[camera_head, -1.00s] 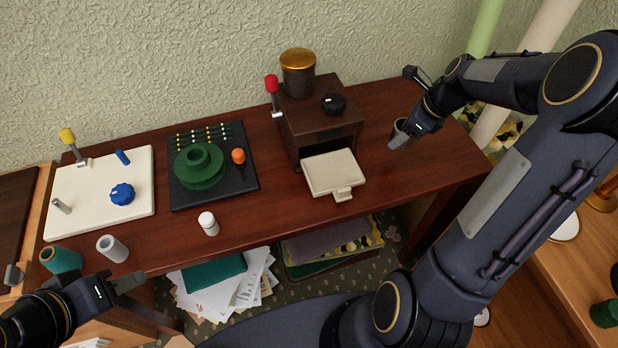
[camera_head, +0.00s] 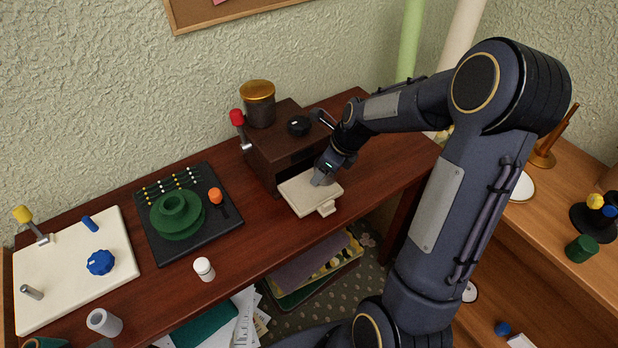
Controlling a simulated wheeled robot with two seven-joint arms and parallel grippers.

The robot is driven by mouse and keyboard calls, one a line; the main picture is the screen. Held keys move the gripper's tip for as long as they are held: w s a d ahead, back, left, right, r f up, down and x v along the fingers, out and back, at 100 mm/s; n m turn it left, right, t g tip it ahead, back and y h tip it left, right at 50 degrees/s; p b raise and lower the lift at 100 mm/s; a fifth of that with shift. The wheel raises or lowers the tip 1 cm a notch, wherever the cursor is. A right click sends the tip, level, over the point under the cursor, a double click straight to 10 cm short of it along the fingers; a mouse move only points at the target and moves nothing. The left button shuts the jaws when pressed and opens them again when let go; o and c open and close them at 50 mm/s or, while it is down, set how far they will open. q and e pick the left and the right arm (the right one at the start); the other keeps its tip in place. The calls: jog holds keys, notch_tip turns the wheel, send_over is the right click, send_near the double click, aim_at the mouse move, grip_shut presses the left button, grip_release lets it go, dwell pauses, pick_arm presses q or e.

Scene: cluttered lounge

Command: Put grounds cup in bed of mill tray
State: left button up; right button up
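The mill is a dark brown wooden box (camera_head: 262,160) with a red-knobbed lever and a gold-lidded jar on top. Its cream tray (camera_head: 300,198) sticks out at the front, with a small pull tab. My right gripper (camera_head: 322,178) is low over the tray's right rear part, its grey fingertips pointing down. It appears shut on the grounds cup, which the fingers and wrist mostly hide. I cannot tell whether the cup touches the tray bed. Only a grey sliver, probably my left gripper (camera_head: 100,344), shows at the bottom edge; its opening cannot be seen.
Left of the mill lie a black board (camera_head: 222,228) with a green stepped spool and a cream board (camera_head: 70,291) with a blue knob. A small white bottle (camera_head: 204,269) and a grey cylinder (camera_head: 104,322) stand near the front edge. The table right of the tray is clear.

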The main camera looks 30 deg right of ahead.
aim_at(305, 187)
jog(key=shift+a, duration=0.75)
jog(key=a, duration=0.3)
jog(key=shift+s+a+f, duration=0.15)
jog(key=shift+s+f, duration=0.1)
jog(key=shift+f, duration=0.15)
jog(key=shift+w+f, duration=0.1)
jog(key=shift+f, duration=0.25)
jog(key=shift+f, duration=0.1)
jog(key=o, duration=1.1)
